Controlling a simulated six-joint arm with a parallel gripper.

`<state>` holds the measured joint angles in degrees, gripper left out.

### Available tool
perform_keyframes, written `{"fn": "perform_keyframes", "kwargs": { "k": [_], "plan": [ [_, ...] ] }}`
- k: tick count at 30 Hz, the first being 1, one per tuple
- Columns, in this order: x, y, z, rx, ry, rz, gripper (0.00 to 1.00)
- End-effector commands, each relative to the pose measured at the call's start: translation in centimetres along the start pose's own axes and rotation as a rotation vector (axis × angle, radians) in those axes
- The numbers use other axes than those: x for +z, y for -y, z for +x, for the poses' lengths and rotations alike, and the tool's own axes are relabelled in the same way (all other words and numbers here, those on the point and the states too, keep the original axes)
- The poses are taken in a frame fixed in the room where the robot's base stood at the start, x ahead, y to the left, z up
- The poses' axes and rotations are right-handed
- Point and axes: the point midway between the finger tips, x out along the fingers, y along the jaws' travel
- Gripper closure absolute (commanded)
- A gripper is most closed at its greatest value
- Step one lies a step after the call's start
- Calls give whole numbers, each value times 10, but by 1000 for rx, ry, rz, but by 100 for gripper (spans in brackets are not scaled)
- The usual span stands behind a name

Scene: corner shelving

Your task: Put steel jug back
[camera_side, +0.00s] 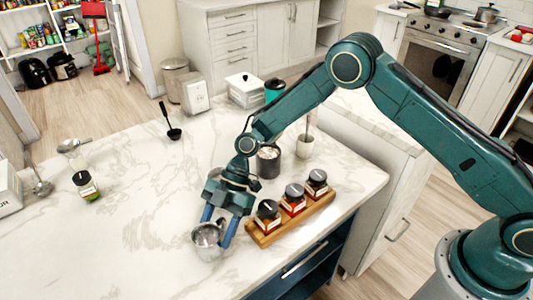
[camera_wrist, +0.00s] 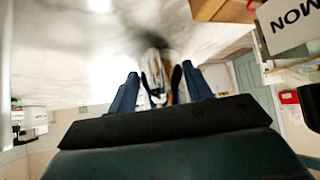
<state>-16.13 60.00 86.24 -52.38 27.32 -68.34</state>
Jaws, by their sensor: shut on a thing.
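The steel jug (camera_side: 207,240) is a small shiny metal vessel low in the middle of the side view, over the marble counter. My gripper (camera_side: 217,232) comes down from above with its two blue fingers on either side of the jug and is shut on it. In the wrist view, a shiny, blurred part of the jug (camera_wrist: 153,70) shows between the fingers. I cannot tell whether the jug's base touches the counter.
A wooden rack (camera_side: 290,220) with 3 dark-lidded spice jars stands close right of my gripper. The counter's middle is clear.

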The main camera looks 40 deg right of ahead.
Motion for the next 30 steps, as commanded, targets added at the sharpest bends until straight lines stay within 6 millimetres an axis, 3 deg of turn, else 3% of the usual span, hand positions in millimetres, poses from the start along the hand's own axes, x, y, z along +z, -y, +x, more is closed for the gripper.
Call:
{"fn": "perform_keyframes", "kwargs": {
  "k": [15,16,19,30],
  "plan": [
    [7,0,7,1,-1,-2,84],
    [7,0,7,1,0,-1,48],
    [7,0,7,1,0,-1,28],
    [6,0,6,1,0,-2,28]
  ]
}}
